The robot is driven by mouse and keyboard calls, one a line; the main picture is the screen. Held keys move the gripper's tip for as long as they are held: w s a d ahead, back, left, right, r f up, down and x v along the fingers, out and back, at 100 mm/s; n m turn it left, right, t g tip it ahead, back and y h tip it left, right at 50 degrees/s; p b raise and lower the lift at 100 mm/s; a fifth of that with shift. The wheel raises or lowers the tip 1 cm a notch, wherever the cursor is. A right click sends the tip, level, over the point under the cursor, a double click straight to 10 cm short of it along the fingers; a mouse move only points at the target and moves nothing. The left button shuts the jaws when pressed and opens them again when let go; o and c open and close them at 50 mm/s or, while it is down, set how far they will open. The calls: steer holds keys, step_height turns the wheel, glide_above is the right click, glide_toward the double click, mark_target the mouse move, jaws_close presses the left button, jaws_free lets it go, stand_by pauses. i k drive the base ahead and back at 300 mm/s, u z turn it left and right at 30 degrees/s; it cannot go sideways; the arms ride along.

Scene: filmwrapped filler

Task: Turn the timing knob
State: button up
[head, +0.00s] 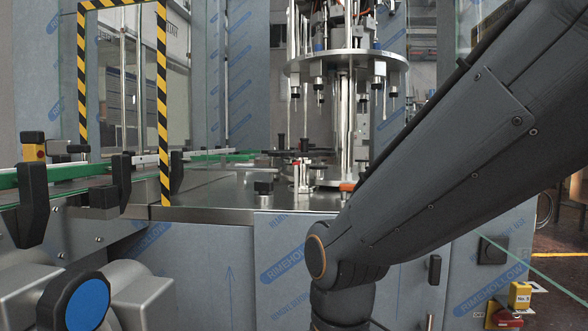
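No part in the head view can be made out for certain as the timing knob. A small black knob-like block (264,187) stands on the machine's steel deck (215,190), left of my arm. A red rotary handle (507,319) with a yellow tag (520,295) sits low at the right. A black square fitting (492,250) is on the front panel above it. My dark grey arm comes in from the upper right and bends down at the lower middle, in front of the machine. My gripper is out of view below the bottom edge.
The filling carousel (346,62) with its hanging nozzles stands at the back middle. A green-edged conveyor (75,172) with black brackets runs in from the left through a yellow-and-black striped frame (163,100). Film-wrapped panels (205,265) form the machine's front.

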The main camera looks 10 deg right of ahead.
mark_target(262, 186)
steer(key=i, duration=0.4)
steer(key=z, duration=1.45)
steer(key=k, duration=1.05)
steer(key=u, duration=1.05)
steer(key=i, duration=0.95)
steer(key=z, duration=0.05)
